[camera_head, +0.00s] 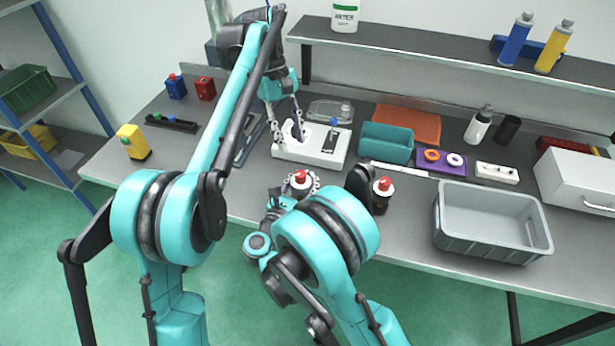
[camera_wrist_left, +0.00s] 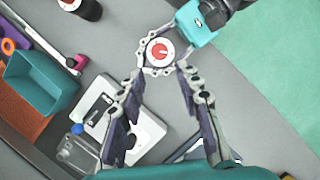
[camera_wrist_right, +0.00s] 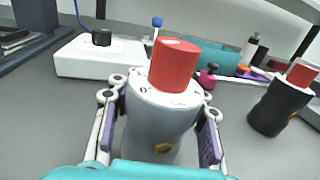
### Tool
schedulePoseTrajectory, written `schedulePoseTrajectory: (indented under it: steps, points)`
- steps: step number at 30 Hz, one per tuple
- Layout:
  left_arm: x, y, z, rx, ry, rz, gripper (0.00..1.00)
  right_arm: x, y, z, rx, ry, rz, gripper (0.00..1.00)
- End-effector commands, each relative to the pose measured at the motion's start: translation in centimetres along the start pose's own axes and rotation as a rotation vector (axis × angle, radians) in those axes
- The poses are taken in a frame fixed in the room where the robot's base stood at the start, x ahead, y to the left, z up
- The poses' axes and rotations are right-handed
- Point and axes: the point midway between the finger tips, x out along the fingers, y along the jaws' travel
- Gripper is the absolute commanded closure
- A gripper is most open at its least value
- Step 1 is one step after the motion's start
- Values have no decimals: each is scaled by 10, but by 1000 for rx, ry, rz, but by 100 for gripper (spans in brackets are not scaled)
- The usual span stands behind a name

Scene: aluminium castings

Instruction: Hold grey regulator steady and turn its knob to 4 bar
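The grey regulator (camera_wrist_right: 155,130) stands upright on the bench, with a white dial top and a red knob (camera_wrist_right: 174,65). My right gripper (camera_head: 298,188) has its fingers on both sides of the regulator body, seemingly closed on it, below the knob. In the left wrist view the knob (camera_wrist_left: 159,52) shows from above, past the fingertips. The dial marks are too small to read. My left gripper (camera_wrist_left: 164,76) is open and empty, its fingers apart. In the head view it (camera_head: 288,138) is higher than the regulator, over the white device, not touching the knob.
A similar black regulator with a red knob (camera_head: 383,188) stands to the right. The white device (camera_head: 325,150) with a blue-topped lever lies behind. A teal bin (camera_head: 386,143), a purple tray (camera_head: 456,168) and a grey crate (camera_head: 490,245) are farther right.

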Motion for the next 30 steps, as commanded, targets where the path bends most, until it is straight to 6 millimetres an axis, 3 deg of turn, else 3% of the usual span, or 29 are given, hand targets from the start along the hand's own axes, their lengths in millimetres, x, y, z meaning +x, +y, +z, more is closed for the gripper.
schedulePoseTrajectory:
  steps: [4, 6, 11, 24, 30]
  points:
    - [0, 0, 0, 0, 0, 0, 66, 0, 0, 0, 0, 0, 0, 100]
    - [0, 0, 0, -2, 1, 0, 55, 0, 0, 0, 0, 0, 0, 100]
    - [-1, 1, 7, -95, 34, -3, 55, 0, 0, 0, 0, 0, 0, 100]
    - [-11, 1, 43, -807, 279, 112, 55, 0, 0, 0, 0, 0, 0, 100]
    - [-13, 1, 48, -952, 319, 166, 55, 0, 0, 0, 0, 0, 0, 100]
